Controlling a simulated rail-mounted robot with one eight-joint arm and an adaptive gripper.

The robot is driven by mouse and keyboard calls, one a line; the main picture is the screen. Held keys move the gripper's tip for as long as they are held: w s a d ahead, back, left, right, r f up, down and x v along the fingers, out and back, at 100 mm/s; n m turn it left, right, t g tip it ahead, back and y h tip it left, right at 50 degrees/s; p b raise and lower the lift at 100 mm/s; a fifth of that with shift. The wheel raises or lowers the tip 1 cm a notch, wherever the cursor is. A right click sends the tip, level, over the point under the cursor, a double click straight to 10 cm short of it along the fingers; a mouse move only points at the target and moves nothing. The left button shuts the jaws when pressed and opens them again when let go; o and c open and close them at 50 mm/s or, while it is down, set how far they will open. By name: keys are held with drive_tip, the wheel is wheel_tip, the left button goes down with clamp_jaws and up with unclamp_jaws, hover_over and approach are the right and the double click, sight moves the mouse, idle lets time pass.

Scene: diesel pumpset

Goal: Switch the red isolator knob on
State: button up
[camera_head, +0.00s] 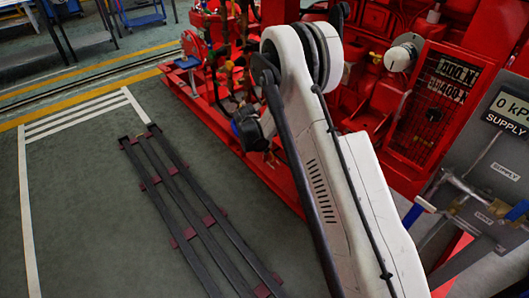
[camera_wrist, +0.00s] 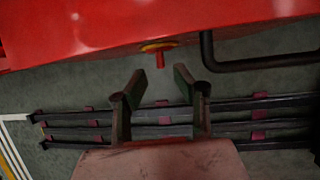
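The red isolator knob (camera_wrist: 160,59) shows in the wrist view, sticking out from a yellow ring (camera_wrist: 150,47) on the edge of a red panel (camera_wrist: 120,22). My gripper (camera_wrist: 159,77) is open, with its two dark fingers spread apart. The knob appears just beyond the fingertips, roughly centred between them; the gap in depth is hard to judge. Nothing is held. In the head view my white arm fills the middle, and I cannot make out the gripper or the knob there.
A dark bent pipe or handle (camera_wrist: 250,64) lies right of the knob. Dark rails with red blocks (camera_head: 185,205) lie on the green floor. The red pumpset (camera_head: 365,100) stands behind my arm. A grey supply panel (camera_head: 490,155) is at the right.

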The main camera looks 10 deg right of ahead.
drive_tip(key=shift+v, duration=2.7)
